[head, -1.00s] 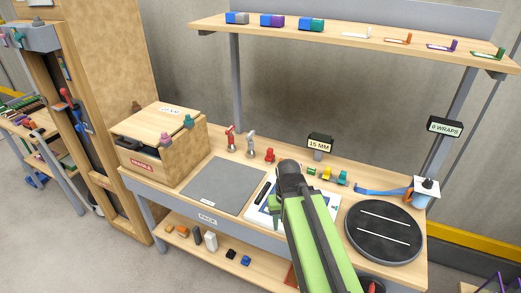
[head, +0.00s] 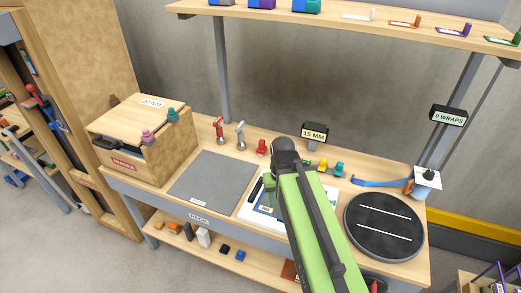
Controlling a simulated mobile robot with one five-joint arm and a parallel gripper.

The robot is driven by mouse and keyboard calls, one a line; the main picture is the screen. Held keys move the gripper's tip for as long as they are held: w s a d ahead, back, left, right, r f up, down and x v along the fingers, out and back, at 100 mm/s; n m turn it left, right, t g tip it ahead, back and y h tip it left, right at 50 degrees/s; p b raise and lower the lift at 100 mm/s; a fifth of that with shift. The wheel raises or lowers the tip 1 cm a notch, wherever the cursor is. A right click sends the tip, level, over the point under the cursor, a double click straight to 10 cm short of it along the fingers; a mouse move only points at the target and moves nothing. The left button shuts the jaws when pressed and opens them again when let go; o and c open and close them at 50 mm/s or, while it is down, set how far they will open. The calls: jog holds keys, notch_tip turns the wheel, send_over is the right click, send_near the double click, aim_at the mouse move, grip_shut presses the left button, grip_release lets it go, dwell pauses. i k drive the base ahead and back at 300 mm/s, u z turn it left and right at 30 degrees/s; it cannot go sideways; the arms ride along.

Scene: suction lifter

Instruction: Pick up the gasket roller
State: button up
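I cannot tell for sure which item is the gasket roller. Two small upright tools stand at the back of the bench: a red one (head: 219,129) and a grey one (head: 240,134). A short red piece (head: 261,147) stands to their right. Small green, yellow and teal pieces sit behind my arm, near the 15 MM sign (head: 314,132). My green arm rises from the bottom, its dark joint over the bench middle. My gripper is hidden behind it, so its fingers do not show.
A wooden FRAGILE box (head: 125,164) stands at the bench's left. A grey mat (head: 212,181) lies clear beside it. A black turntable (head: 384,226) is at right, with a blue strap (head: 378,183) and a dispenser (head: 424,182) behind. A shelf (head: 335,20) hangs above.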

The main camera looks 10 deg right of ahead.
aim_at(262, 148)
jog(key=z, duration=0.05)
jog(key=k, duration=1.3)
jog(key=u, duration=0.5)
jog(key=i, duration=1.4)
jog(key=u, duration=0.5)
jog(key=i, duration=0.5)
jog(key=u, duration=0.45)
